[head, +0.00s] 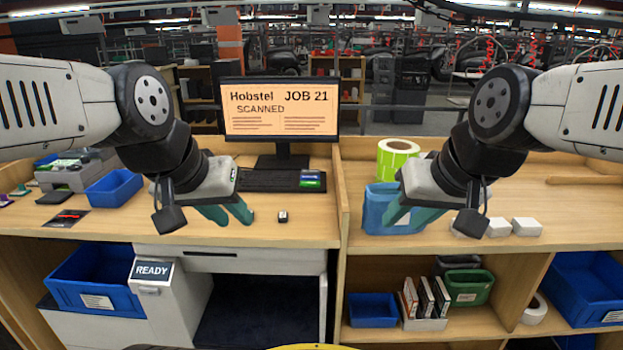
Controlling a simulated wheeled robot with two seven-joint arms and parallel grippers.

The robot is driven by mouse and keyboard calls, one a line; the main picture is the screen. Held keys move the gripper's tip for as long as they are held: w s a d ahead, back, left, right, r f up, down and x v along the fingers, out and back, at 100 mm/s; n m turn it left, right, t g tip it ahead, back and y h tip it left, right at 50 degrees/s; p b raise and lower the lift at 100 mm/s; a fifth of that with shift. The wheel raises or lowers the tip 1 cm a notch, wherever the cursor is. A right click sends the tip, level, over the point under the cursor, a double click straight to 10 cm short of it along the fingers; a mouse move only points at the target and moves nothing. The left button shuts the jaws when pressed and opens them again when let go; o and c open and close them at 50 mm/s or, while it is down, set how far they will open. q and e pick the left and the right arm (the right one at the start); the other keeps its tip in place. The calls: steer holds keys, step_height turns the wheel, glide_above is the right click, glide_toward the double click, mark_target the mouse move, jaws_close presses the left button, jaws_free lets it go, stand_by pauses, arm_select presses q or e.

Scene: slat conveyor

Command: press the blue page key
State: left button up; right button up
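A black keyboard (262,180) lies below the monitor on the left half of the desk. At its right end sits a small block (311,180) with blue, white and green on its top. The blue part is too small to make out as a separate key. My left gripper (232,220) hangs in front of the keyboard's left end, its teal fingers apart and empty. My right gripper (402,216) is on the other side of the divider, in front of a light blue container (376,209). Its fingers overlap that container, so their gap is unclear.
The monitor (281,110) reads "JOB 21" and "SCANNED". A small dark object (283,216) lies on the desk before the keyboard. A wooden divider (343,200) splits the desk. A blue bin (115,187) stands left, a green label roll (397,158) and white boxes (526,227) right.

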arm_select(q)
jaws_close()
stand_by(1.5)
